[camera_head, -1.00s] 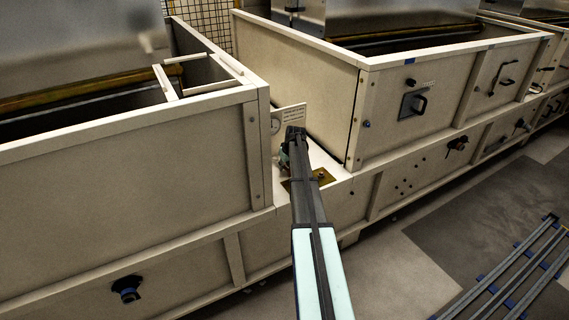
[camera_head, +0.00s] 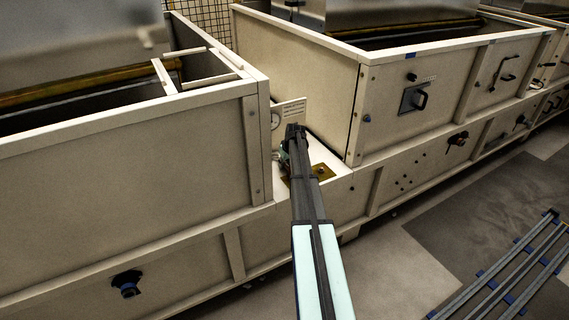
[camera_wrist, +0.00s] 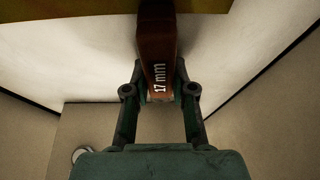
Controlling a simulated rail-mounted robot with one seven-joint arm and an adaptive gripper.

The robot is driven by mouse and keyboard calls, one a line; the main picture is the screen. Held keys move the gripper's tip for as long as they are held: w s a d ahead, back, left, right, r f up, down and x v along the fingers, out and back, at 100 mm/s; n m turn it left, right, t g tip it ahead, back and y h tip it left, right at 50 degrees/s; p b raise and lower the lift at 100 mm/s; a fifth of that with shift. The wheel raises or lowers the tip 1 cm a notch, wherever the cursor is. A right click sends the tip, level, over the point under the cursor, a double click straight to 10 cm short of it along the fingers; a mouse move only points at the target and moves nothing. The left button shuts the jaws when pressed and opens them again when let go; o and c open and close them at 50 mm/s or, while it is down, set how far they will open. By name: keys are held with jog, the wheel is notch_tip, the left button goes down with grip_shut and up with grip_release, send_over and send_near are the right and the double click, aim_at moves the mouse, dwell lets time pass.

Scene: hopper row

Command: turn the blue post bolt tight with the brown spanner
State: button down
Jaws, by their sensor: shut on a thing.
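The brown spanner (camera_wrist: 156,35), marked "17 mm", is held by my gripper (camera_wrist: 160,92) in the wrist view. The green fingers are shut on its lower end, and its other end runs out of the top of the picture. In the head view my gripper (camera_head: 286,155) is mostly hidden behind my arm, in the gap between two hoppers. A brass plate (camera_head: 326,174) lies on the white ledge there, with a small bolt-like part on it. I cannot make out the blue post bolt or the spanner's far end.
Hopper walls stand close on the left (camera_head: 150,160) and right (camera_head: 300,75) of the gap. A white placard (camera_head: 291,110) stands at its back. A rack of rails (camera_head: 510,270) lies on the floor at right. The floor between is clear.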

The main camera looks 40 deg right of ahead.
jog(key=c, duration=0.9)
grip_release()
jog(key=shift+r, duration=0.1)
jog(key=v, duration=1.2)
